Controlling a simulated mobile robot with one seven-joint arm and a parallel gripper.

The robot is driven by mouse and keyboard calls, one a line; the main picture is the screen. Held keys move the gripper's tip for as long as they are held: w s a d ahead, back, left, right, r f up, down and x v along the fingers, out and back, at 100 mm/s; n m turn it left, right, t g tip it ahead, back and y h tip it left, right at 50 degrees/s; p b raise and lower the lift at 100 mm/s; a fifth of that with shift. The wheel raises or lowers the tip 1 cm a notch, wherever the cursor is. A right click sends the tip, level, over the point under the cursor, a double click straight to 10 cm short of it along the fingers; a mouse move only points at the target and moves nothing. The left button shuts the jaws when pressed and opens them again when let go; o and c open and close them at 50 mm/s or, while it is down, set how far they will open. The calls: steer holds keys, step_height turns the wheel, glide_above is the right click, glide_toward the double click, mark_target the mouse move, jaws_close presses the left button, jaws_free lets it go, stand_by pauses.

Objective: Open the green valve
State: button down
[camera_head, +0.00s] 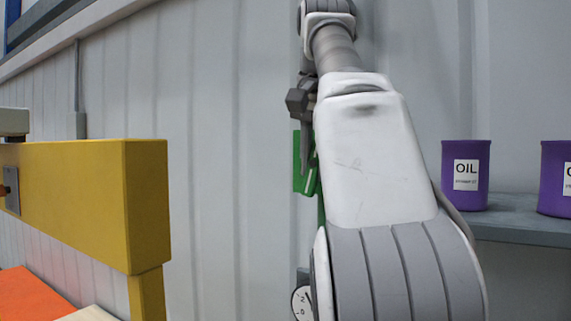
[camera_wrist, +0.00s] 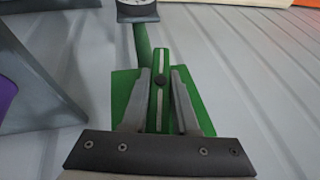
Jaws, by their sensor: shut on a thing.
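The green valve (camera_head: 298,172) is on the grey wall, partly hidden behind my arm in the head view. In the wrist view it has a green plate (camera_wrist: 122,92) and a narrow green handle (camera_wrist: 162,62) with a pale stripe and a dark pivot. The handle lies roughly in line with the green pipe (camera_wrist: 143,45) in that view. My gripper (camera_wrist: 162,78) is shut on the handle, one finger on each side of it. My gripper also shows in the head view (camera_head: 308,150), pointing down at the valve.
A dial gauge (camera_wrist: 138,9) sits at the pipe's end; it also shows low in the head view (camera_head: 301,303). At right, a grey shelf (camera_head: 520,229) holds purple oil cans (camera_head: 466,198). A yellow beam (camera_head: 80,195) stands at left. Bare wall lies between the beam and the valve.

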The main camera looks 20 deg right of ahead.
steer(key=shift+g+h, duration=0.5)
stand_by(0.4)
steer(key=c, duration=0.7)
jaws_free()
steer(key=shift+s+r, duration=0.15)
